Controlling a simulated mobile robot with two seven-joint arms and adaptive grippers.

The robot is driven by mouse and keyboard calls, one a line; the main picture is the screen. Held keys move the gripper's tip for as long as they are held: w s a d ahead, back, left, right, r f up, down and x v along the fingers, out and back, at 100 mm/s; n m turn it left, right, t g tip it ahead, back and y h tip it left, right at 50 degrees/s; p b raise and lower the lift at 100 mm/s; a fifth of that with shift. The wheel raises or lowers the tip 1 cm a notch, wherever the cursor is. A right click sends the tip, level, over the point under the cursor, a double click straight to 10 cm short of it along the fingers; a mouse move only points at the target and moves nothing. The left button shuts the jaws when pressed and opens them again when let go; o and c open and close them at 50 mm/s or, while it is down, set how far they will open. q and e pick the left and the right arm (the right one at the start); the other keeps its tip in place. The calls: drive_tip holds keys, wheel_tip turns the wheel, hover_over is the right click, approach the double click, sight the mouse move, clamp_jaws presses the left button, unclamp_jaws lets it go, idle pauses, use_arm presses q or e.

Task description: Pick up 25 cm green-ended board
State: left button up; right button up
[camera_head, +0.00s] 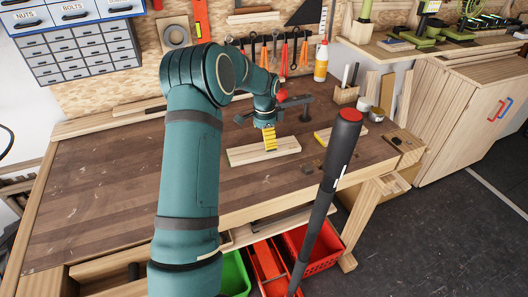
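A pale wooden board (242,156) lies flat on the workbench (110,185). I see no green end on it, and I cannot judge its length. My teal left arm reaches over the bench, and its gripper (268,138) points down at the middle of this board. A yellow, dark-striped piece shows at the gripper's tip. I cannot tell whether it is part of the gripper or something held, or whether it touches the board. The fingers are too small to read. My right gripper is not in view.
A dark clamp-like tool (297,102) stands behind. A black, red-ended pole (335,160) crosses the right foreground. Red (318,250) and green (234,272) bins sit below. The bench's left side is clear.

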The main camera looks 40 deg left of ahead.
sight(264, 148)
use_arm(q)
drive_tip(key=f, duration=0.2)
drive_tip(key=f+b, duration=0.1)
drive_tip(key=f, duration=0.2)
drive_tip(key=shift+w+a+f, duration=0.1)
drive_tip(key=shift+a, duration=0.1)
drive_tip(key=shift+c, duration=0.3)
drive_tip(key=c, duration=1.2)
